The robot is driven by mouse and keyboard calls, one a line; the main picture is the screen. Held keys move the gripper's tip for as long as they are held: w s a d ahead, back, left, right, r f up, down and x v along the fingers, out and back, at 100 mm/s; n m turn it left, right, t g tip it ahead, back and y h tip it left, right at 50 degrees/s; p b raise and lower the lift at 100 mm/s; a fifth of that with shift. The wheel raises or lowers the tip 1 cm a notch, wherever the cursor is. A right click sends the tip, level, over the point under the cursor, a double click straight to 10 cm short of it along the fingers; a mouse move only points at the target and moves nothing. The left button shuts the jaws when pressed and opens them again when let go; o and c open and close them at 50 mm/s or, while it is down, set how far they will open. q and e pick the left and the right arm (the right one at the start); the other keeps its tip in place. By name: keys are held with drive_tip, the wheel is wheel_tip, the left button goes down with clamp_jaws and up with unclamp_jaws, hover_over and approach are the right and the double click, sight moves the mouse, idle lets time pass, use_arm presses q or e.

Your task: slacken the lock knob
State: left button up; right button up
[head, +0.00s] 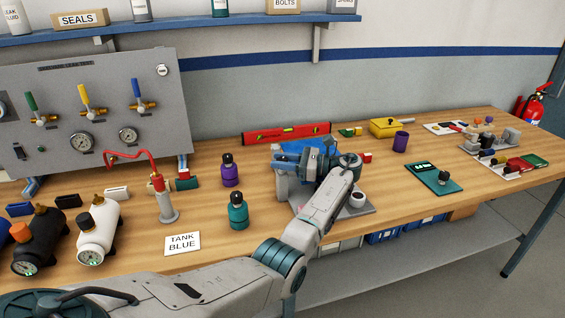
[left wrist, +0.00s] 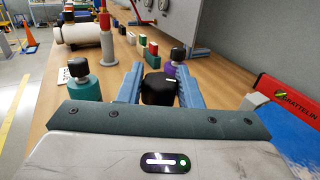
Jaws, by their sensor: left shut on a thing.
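My left gripper (head: 297,151) is over the middle of the bench, above a grey base plate (head: 368,208). In the left wrist view its two blue fingers (left wrist: 158,82) are closed on a black knob (left wrist: 158,90), one finger on each side. The knob fits the lock knob, but no label on it is readable. In the head view the knob is hidden by my gripper and wrist. A grey post and a white cylinder (head: 357,198) show beside my wrist on the plate. My right gripper is not in view.
A purple bottle (head: 230,172) and a teal bottle (head: 238,213) stand left of my gripper. A red level (head: 287,133) lies behind it.

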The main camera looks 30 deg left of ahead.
sight(282, 160)
use_arm(q)
drive_tip(key=shift+f, duration=0.1)
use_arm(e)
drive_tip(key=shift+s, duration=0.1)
use_arm(q)
drive_tip(key=o, duration=0.9)
drive_tip(key=shift+o, duration=0.2)
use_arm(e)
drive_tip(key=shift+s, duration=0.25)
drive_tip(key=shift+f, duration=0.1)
use_arm(q)
drive_tip(key=shift+r, duration=0.55)
drive_tip(key=shift+s+d+r+b, duration=0.15)
drive_tip(key=shift+r+b, duration=0.4)
drive_tip(key=shift+r, duration=0.65)
drive_tip(key=s+d+r+b, duration=0.1)
drive_tip(key=s+d, duration=0.7)
drive_tip(key=s, duration=0.5)
drive_tip(key=shift+s+r+b, duration=0.2)
drive_tip(key=shift+r+b, duration=0.05)
drive_tip(key=shift+b, duration=0.05)
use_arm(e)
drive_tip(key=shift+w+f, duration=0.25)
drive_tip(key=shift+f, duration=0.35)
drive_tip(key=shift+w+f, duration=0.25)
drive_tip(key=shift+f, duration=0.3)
